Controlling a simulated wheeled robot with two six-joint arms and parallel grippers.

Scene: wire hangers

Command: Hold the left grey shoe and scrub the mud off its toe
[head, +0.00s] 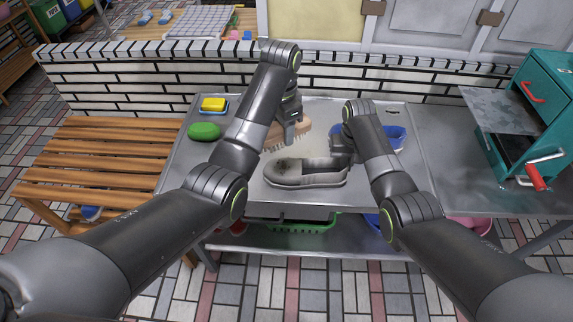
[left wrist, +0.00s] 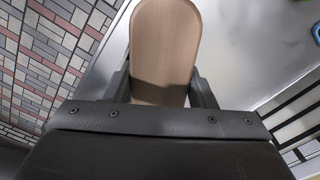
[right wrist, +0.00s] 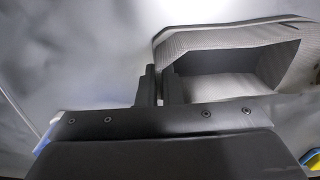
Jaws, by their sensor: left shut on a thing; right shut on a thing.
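The grey shoe (head: 318,176) lies on the metal table with its toe to the left. A dark mud patch (head: 283,164) shows on the toe. My right gripper (head: 343,150) is shut on the shoe's wall at the heel end; the right wrist view shows its fingers (right wrist: 158,84) at the edge of the shoe (right wrist: 220,42). My left gripper (head: 293,128) is shut on a wooden brush (head: 276,139), bristles down, just behind and above the toe. The brush back (left wrist: 165,40) fills the middle of the left wrist view. Whether bristles touch the shoe cannot be told.
A green oval object (head: 204,131) and a yellow sponge (head: 213,104) on a blue dish lie at the table's left. A blue basin (head: 394,138) is behind my right arm. A teal cabinet (head: 540,110) stands at right, a wooden bench (head: 105,165) at left.

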